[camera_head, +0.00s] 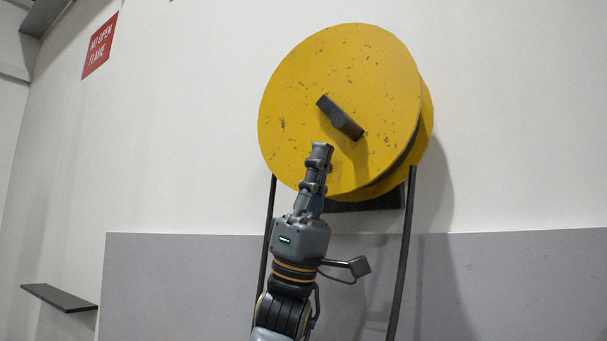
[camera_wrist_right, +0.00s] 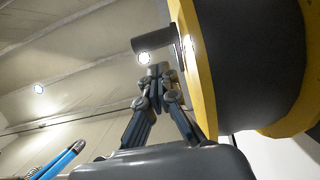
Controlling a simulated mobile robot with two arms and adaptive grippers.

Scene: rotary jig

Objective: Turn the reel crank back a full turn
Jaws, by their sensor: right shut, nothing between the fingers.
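The reel (camera_head: 300,85) is a large yellow round disc with chipped paint, mounted high at the wall. Its dark crank (camera_head: 340,118) sits near the disc's middle, slanting from upper left to lower right. In the right wrist view, a dark cylindrical crank handle (camera_wrist_right: 152,44) sticks out from the yellow disc (camera_wrist_right: 196,75). My right gripper (camera_head: 321,148) is shut and empty, pointing up in front of the disc, just below the crank. In the right wrist view, its fingertips (camera_wrist_right: 157,72) are together just under the handle; I cannot tell whether they touch it. My left gripper is not visible.
Two dark legs (camera_head: 403,255) run down from the reel on either side of my right arm. A small dark shelf (camera_head: 60,297) is on the wall at lower left, and a red sign (camera_head: 100,46) hangs above. Free space lies left of the reel.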

